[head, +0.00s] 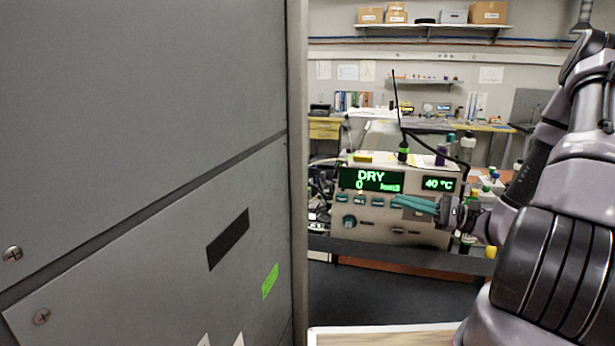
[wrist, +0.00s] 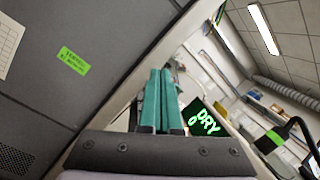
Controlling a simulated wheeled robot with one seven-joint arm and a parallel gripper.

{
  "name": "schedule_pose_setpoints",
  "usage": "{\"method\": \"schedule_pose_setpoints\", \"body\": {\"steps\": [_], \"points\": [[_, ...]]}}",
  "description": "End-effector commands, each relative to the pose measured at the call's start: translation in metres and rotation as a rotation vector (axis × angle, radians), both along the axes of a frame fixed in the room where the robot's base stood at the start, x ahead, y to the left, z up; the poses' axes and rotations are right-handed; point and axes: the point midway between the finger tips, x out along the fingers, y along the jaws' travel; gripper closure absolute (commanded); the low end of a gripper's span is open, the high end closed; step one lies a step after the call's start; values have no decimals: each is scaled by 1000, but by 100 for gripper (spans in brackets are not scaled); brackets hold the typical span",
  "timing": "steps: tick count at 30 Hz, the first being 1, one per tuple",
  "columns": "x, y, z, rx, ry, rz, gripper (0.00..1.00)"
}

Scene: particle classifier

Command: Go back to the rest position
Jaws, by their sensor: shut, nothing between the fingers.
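My gripper (head: 394,202) shows in the head view in front of the beige particle classifier (head: 375,222). Its teal fingers point left and are shut with nothing between them. In the wrist view the fingers (wrist: 160,72) stand close together, pointing up the picture. The classifier's green display (head: 371,179) reads DRY, 0 and a per-cm3 unit, and a smaller display (head: 439,184) reads 40 °C. Part of the DRY display (wrist: 203,122) shows to the right of the fingers in the wrist view. Whether the fingers touch the front panel I cannot tell.
A large grey cabinet (head: 150,120) fills the left of the head view and also the left of the wrist view. A workbench and a shelf (head: 430,27) are at the back.

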Motion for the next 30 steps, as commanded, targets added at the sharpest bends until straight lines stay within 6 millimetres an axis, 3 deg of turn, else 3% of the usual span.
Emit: {"method": "schedule_pose_setpoints", "body": {"steps": [6, 15, 23, 30], "points": [[-37, 30, 31, -319, -40, 278, 100], [-81, 40, 65, -790, -113, 493, 100], [-105, 30, 104, -1197, -232, 507, 100], [-120, 17, 155, -1513, -398, 367, 100]]}}
